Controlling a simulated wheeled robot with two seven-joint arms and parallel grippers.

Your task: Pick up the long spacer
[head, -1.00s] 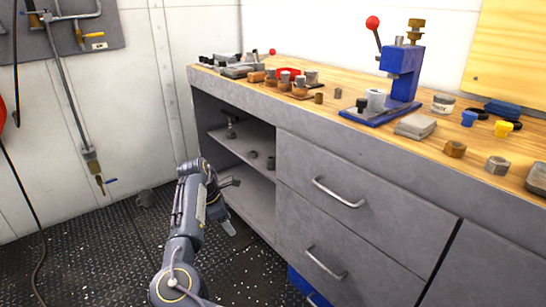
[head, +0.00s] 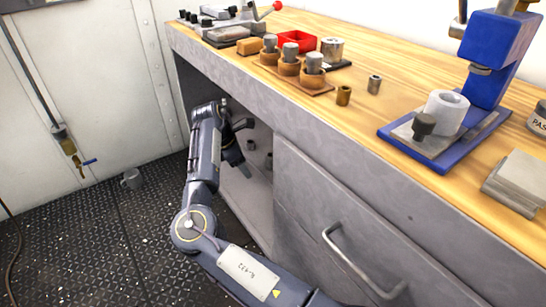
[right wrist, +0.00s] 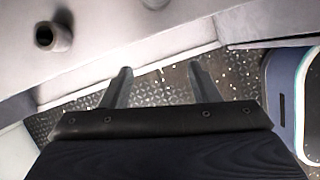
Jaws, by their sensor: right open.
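My right gripper (head: 246,146) is open and empty at the front opening of the bench's shelf bay. In the right wrist view its two fingers (right wrist: 160,72) are spread over the patterned floor and shelf edge. A dark grey hollow cylinder (right wrist: 53,37), possibly the long spacer, is on the shelf in that view, up and left of the fingers and apart from them. In the head view two small dark parts, one (head: 250,145) left of the other (head: 268,161), show inside the bay; I cannot tell which is the long spacer. My left gripper is not in view.
The shelf bay is bounded by the bench top (head: 225,66) and a drawer front (head: 320,205). On the bench are a small brass sleeve (head: 343,95), a steel sleeve (head: 374,84), a red tray (head: 297,41) and a blue press (head: 490,60). A grey mug (head: 131,179) lies on the floor.

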